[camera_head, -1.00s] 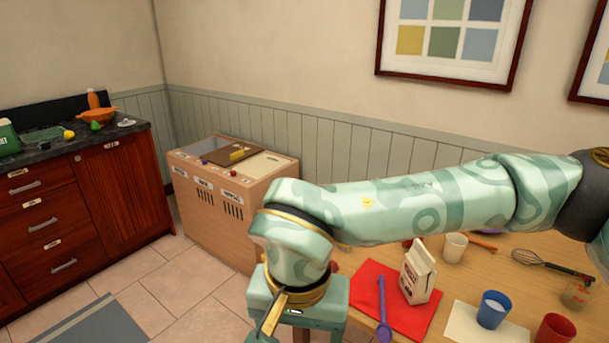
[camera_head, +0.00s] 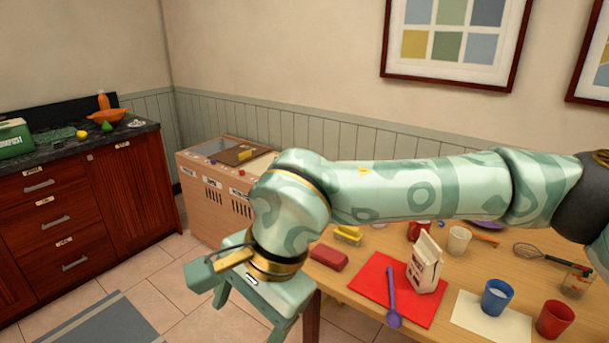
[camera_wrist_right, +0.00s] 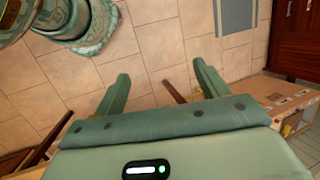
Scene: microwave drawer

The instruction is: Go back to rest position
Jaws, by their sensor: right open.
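My right arm reaches in from the right across the head view, above the table. My right gripper (camera_head: 250,316) hangs tilted at its left end, off the table's left edge and over the floor. In the right wrist view the right gripper (camera_wrist_right: 163,82) has its two green fingers wide apart, with nothing between them but floor tiles and a dark wooden leg behind. My left gripper is not in view.
The wooden table (camera_head: 365,262) holds a red mat (camera_head: 372,290), a carton (camera_head: 425,265), a blue cup (camera_head: 495,298), a red cup (camera_head: 555,320) and a whisk (camera_head: 550,258). A wooden bin cabinet (camera_head: 205,190) and red-brown drawers (camera_head: 50,220) stand behind left.

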